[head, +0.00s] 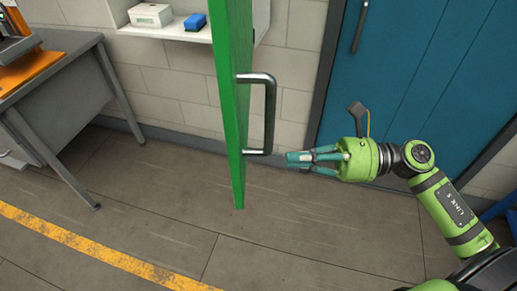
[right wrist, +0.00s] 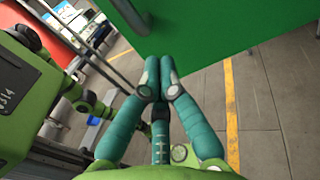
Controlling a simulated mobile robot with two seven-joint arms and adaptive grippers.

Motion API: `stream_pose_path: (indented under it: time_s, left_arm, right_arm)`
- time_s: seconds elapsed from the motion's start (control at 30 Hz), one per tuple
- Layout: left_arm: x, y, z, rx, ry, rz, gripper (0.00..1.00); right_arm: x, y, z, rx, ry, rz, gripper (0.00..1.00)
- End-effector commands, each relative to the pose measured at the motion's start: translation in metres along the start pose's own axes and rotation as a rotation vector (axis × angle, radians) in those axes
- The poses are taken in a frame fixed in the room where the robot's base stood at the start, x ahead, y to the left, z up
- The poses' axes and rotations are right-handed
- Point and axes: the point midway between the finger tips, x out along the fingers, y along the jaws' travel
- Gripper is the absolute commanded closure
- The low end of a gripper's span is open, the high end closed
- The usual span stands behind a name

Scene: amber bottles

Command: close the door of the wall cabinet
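The green cabinet door (head: 231,90) stands open, seen nearly edge-on in the head view; its green face (right wrist: 235,30) fills the top right of the right wrist view. A dark metal bar handle (head: 270,110) is on its right side, and part of it shows in the right wrist view (right wrist: 130,14). The white cabinet shelf (head: 175,30) shows behind the door. My right gripper (head: 292,158) is just right of the handle's lower end, pointing left. Its teal fingers (right wrist: 158,78) are together with nothing between them. Contact with the door cannot be told. My left gripper is not in view.
A white box (head: 150,15) and a blue item (head: 195,22) sit on the shelf. A grey table (head: 60,75) stands at the left. A blue door (head: 410,80) is behind my right arm. The floor below the green door is clear, with a yellow line (head: 90,248).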

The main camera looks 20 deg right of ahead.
Motion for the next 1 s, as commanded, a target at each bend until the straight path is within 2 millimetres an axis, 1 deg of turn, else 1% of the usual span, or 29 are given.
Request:
stream_pose_path:
  time_s: [0.03, 0.2, 0.3, 0.4, 0.57, 1.0]
  left_arm:
    - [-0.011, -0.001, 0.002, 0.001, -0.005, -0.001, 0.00]
    - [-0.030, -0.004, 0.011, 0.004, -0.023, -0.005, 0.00]
    - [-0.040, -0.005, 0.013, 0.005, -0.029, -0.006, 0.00]
    - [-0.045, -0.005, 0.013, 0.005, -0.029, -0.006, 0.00]
    - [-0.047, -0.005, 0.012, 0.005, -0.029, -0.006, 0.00]
    - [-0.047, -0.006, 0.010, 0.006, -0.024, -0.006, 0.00]
  right_arm:
    - [0.011, 0.001, 0.007, -0.002, -0.004, 0.003, 1.00]
    - [0.042, 0.000, 0.008, 0.000, -0.005, 0.000, 1.00]
    - [0.057, 0.000, 0.007, -0.001, -0.005, 0.000, 1.00]
    - [0.067, -0.001, 0.004, 0.002, -0.003, -0.001, 1.00]
    - [0.074, -0.001, 0.002, 0.001, -0.003, -0.002, 1.00]
    - [0.077, -0.001, 0.000, 0.001, -0.002, -0.004, 1.00]
